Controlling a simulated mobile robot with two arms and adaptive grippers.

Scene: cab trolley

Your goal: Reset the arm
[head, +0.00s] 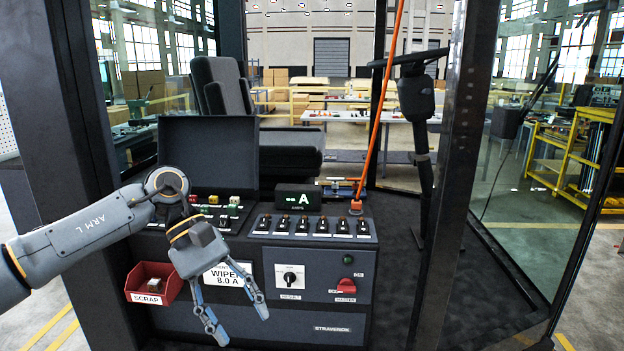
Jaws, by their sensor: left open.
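My left arm (85,232) comes in from the left of the head view. Its gripper (240,322) points down with its two fingers spread apart and nothing between them. It hangs in front of the grey control console (320,325), before the white label (222,277) that reads WIPER 8.0 A and partly covers it. I cannot tell how far the fingertips are from the console front. My right gripper does not show.
A red SCRAP bin (153,283) holding a small block is just left of the gripper. The console has a row of switches (303,225), a green-lit display (299,198), a knob (290,279) and a red master switch (346,286). Dark cab posts (450,170) stand either side.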

